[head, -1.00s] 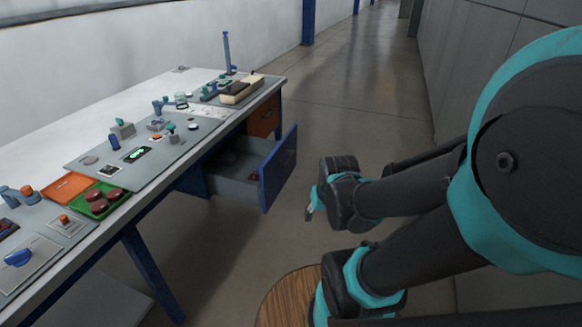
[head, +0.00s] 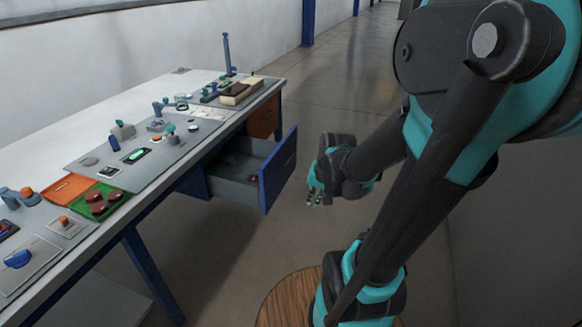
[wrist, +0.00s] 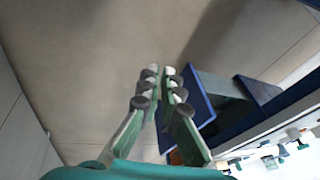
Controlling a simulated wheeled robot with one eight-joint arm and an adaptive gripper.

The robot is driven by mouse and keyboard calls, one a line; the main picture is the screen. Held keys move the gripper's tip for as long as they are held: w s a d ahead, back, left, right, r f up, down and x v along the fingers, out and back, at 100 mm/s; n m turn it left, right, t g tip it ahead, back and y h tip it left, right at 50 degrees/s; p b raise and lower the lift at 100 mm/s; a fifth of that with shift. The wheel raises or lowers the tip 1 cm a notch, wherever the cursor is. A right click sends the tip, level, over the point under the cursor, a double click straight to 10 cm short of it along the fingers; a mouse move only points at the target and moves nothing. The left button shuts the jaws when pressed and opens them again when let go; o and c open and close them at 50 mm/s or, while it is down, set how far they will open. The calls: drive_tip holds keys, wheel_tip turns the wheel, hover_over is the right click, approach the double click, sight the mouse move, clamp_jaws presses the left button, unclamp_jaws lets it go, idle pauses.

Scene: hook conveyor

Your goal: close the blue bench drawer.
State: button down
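The blue bench drawer (head: 279,168) is pulled out from under the bench, its grey inside showing and a small dark red item lying in it. In the head view my gripper (head: 313,198) is to the right of the drawer's blue front, with a gap of floor between them. In the wrist view the two fingers of my gripper (wrist: 161,72) come together at the tips with nothing between them. The drawer's blue front (wrist: 200,98) shows just right of the fingers there, with the open drawer behind it.
The bench top (head: 150,90) carries several small fixtures and a green tray (head: 113,210) with dark red pieces. An orange-brown drawer front (head: 263,121) is beyond the open drawer. A round wooden top (head: 285,300) is at the bottom.

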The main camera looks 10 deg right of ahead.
drive_tip(key=w+d+f+m+y, duration=0.2)
drive_tip(key=w+d+m, duration=0.1)
drive_tip(key=w+m, duration=0.55)
drive_tip(key=w+d+f+m+y, duration=0.25)
drive_tip(key=w+m, duration=0.25)
drive_tip(key=w, duration=0.7)
drive_tip(key=w+d+f+m+y, duration=0.2)
drive_tip(key=w+d+m, duration=0.3)
drive_tip(key=w, duration=0.5)
drive_tip(key=w+a+f+m, duration=0.1)
drive_tip(key=w+a+f, duration=0.4)
drive_tip(key=a, duration=0.5)
drive_tip(key=shift+w+a+f+t, duration=0.3)
drive_tip(key=shift+w+f+t, duration=0.1)
drive_tip(key=shift+f, duration=0.25)
drive_tip(key=w+a, duration=0.7)
drive_tip(key=a, duration=0.5)
drive_tip(key=w+a, duration=0.7)
drive_tip(key=a, duration=0.6)
drive_tip(key=shift+w+a, duration=0.2)
drive_tip(key=shift+w, duration=0.1)
